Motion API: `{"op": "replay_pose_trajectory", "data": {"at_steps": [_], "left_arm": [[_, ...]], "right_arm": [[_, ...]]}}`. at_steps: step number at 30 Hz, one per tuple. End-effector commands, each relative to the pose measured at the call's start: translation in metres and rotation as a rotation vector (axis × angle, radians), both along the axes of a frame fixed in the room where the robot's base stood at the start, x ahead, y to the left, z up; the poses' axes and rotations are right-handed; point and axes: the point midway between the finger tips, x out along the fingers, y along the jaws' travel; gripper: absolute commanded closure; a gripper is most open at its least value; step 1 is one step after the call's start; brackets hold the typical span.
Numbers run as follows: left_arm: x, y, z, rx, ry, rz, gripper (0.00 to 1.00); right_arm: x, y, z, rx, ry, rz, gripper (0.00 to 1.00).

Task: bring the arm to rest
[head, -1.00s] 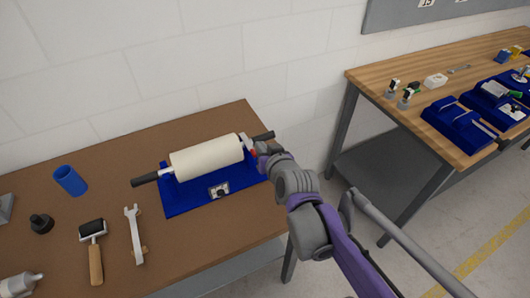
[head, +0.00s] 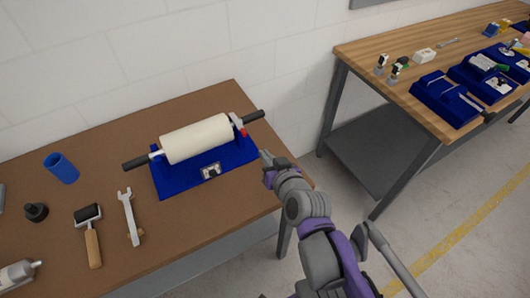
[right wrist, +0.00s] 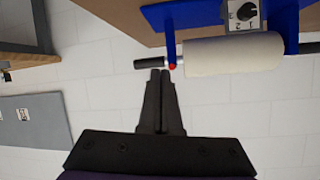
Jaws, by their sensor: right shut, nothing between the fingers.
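My right gripper (head: 268,160) is off the right end of the blue fixture (head: 180,184), near the right edge of the brown table, apart from the fixture. In the right wrist view its two fingers (right wrist: 160,75) are together with nothing between them. The fixture carries a cream foam roller (head: 196,138) with black handles at both ends. A red knob (head: 243,132) is at its right end, and a small dial plate (head: 211,171) is on its front. The red knob also shows in the right wrist view (right wrist: 172,67), just beyond the fingertips. My left gripper is not in view.
On the brown table (head: 165,225) lie a blue cup (head: 61,168), a hand roller (head: 90,235), a wrench (head: 130,216), a black knob (head: 36,211) and a bottle (head: 18,273). A wooden bench (head: 368,71) stands at the right. Open floor lies between the tables.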

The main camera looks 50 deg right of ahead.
Motion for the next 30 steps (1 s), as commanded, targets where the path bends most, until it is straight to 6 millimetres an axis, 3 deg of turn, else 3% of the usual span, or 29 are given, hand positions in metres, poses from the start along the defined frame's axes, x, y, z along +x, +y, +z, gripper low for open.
{"op": "replay_pose_trajectory", "data": {"at_steps": [14,17,20,24,30], "left_arm": [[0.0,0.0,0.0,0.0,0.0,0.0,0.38],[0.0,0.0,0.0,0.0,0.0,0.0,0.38],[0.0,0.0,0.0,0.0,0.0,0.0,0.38],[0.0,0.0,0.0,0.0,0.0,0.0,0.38],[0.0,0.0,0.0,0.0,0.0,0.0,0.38]], "right_arm": [[0.003,0.006,-0.002,0.006,0.015,0.021,1.0],[0.01,0.032,-0.014,0.024,0.091,0.112,1.0],[0.014,0.074,-0.033,0.046,0.231,0.253,1.0],[0.003,0.125,-0.056,0.04,0.453,0.422,1.0],[-0.017,0.155,-0.071,-0.004,0.655,0.525,1.0]]}}
